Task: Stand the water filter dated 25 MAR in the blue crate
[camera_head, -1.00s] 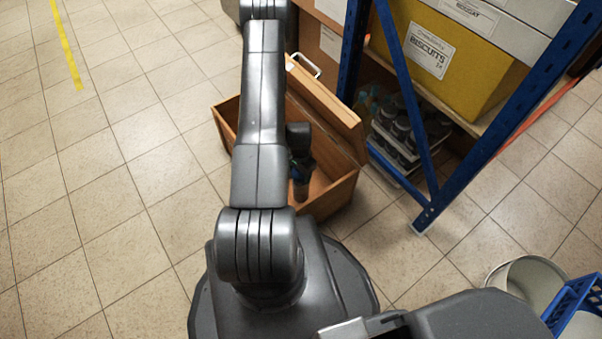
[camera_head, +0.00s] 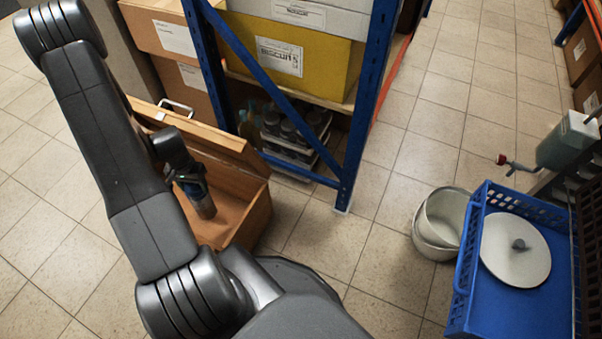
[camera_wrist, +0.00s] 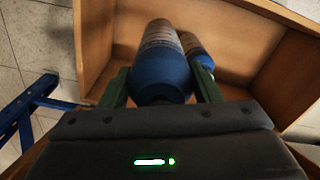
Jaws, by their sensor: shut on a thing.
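My gripper (camera_wrist: 160,90) is shut on a blue-topped water filter (camera_wrist: 160,78), its fingers on either side. The held filter has a greyish label whose date I cannot read. In the head view my gripper (camera_head: 188,182) is at the open wooden box, with the filter's grey lower end (camera_head: 206,210) below it. A second blue-topped filter (camera_wrist: 194,46) stands beside the held one in the wrist view. The blue crate (camera_head: 505,312) is at the lower right of the head view, holding a round white lid (camera_head: 515,250). Its bare floor shows in front of the lid.
White pots (camera_head: 433,222) stand on the floor left of the crate. A tap-fitted container (camera_head: 567,140) is behind the crate. Tiled floor is clear between box and pots.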

